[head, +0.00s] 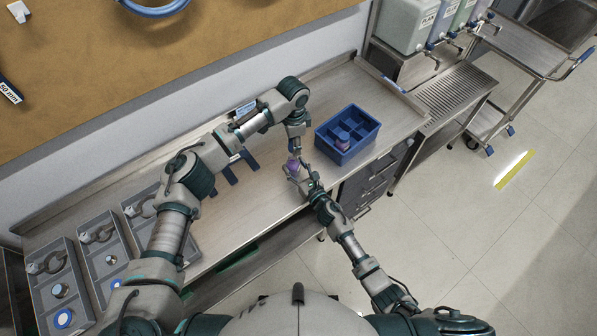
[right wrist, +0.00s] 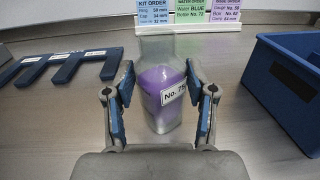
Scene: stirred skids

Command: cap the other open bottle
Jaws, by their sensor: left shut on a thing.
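A clear bottle with purple contents (right wrist: 160,95) stands upright on the bench in the right wrist view, with a label that seems to read No. 75. It also shows in the head view (head: 293,164). My right gripper (right wrist: 160,90) is open, with one blue-padded finger on each side of this bottle. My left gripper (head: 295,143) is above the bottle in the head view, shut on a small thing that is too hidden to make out. Another bottle (head: 343,140) stands in a compartment of the blue crate (head: 365,146).
Grey trays (head: 88,268) with rings and round parts lie at the left of the bench. A blue pronged rack (right wrist: 70,65) and order cards (right wrist: 190,12) are behind the bottle. The blue crate (right wrist: 288,85) is close on the right. Dispensers (head: 413,25) stand at the far right.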

